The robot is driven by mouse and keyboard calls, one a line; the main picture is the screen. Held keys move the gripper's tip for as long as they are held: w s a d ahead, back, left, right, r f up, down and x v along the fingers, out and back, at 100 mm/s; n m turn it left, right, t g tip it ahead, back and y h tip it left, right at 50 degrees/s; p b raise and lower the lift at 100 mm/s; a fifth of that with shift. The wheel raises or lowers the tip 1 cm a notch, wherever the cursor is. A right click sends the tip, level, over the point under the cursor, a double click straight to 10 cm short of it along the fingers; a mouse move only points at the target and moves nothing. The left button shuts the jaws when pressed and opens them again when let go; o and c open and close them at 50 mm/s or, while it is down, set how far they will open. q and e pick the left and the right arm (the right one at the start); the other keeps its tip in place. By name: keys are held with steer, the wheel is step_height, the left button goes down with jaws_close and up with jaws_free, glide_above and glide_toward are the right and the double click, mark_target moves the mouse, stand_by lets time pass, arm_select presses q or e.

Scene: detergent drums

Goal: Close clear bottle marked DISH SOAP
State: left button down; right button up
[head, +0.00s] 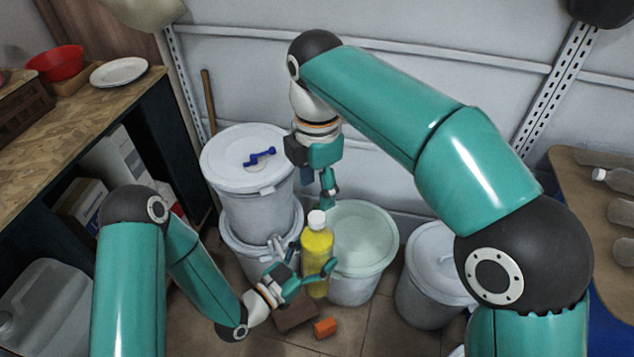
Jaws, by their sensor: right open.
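A clear bottle (316,243) of yellow liquid stands upright in the middle of the head view, with a white cap (317,219) on its top. I cannot read any marking on it, nor tell how tightly the cap sits. My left gripper (316,276) comes in from the lower left, its fingers closed around the lower part of the bottle. My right gripper (328,196) points down just above the cap, open and empty. Its fingers are small in the picture and seen nearly edge-on.
Two stacked white drums (233,204) stand behind on the left, with a blue tool on the top lid. A pale green-lidded drum (355,236) is just behind the bottle. Another drum (431,278) stands right. An orange block (325,327) lies on the floor. Clear bottles (617,180) lie on the right-hand table.

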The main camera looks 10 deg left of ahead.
mark_target(317, 215)
steer(key=shift+f, duration=3.9)
jaws_close()
steer(key=m, duration=1.4)
steer(key=shift+m, duration=0.4)
steer(key=m, duration=0.6)
steer(key=shift+a, duration=0.1)
steer(key=m, duration=0.7)
steer(key=shift+w, duration=0.1)
steer(key=shift+o, duration=0.6)
jaws_free()
